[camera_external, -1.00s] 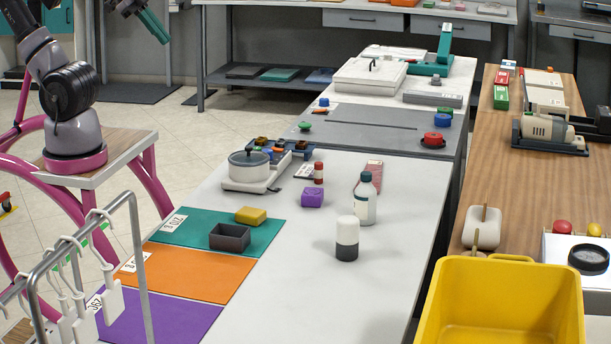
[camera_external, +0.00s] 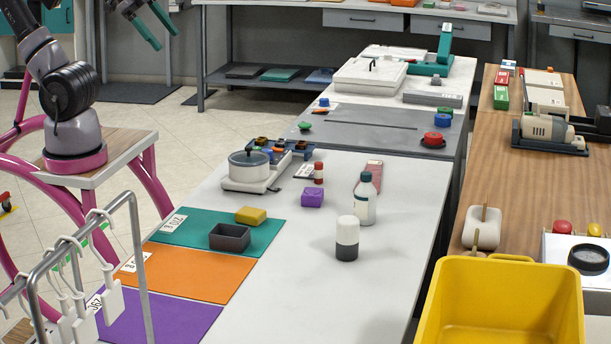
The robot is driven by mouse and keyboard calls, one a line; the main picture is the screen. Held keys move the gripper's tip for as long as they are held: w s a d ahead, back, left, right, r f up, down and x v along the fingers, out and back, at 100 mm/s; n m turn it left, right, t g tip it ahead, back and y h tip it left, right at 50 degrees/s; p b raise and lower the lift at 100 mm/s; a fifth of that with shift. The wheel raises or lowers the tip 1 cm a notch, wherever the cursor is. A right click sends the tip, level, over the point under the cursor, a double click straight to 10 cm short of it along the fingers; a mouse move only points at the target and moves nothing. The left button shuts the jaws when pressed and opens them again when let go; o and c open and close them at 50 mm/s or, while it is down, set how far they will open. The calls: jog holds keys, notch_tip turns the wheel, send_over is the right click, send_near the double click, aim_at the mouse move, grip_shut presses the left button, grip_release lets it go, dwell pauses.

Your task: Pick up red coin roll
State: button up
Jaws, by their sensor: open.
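A small red cylinder with a pale band, which looks like the red coin roll (camera_external: 318,172), stands upright on the light grey table, between the pot on a scale and the white bottle. My gripper (camera_external: 167,41) has teal fingers and is at the top left, high up and far from the roll. Its two fingers are spread apart with nothing between them.
A purple block (camera_external: 312,198) stands just in front of the roll. A pot (camera_external: 249,168) on a white scale is to its left, with a blue coin tray (camera_external: 296,148) behind. A white bottle (camera_external: 365,203) stands to the right. The table's front right is clear.

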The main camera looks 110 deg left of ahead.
jog(key=w+a+f+n, duration=0.2)
jog(key=w+f+n, duration=0.15)
jog(key=w, duration=0.55)
jog(key=w+a+f+n, duration=0.2)
jog(key=w+f, duration=0.2)
jog(key=w, duration=0.5)
jog(key=w+a+f+n+t+y, duration=0.1)
jog(key=w+a+f+n, duration=0.4)
jog(key=w+a+f, duration=0.45)
jog(key=n+g+y, duration=0.2)
jog(key=n+y, duration=0.4)
jog(key=y, duration=0.3)
send_near(316, 167)
jog(key=shift+w+a+r, duration=0.1)
jog(key=shift+a+r, duration=0.05)
jog(key=shift+a, duration=0.15)
jog(key=x, duration=0.5)
jog(key=shift+a+f, duration=0.2)
jog(key=x, duration=0.5)
jog(key=shift+w+a+f, duration=0.1)
jog(key=shift+w+f, duration=0.05)
jog(key=shift+f, duration=0.2)
grip_shut()
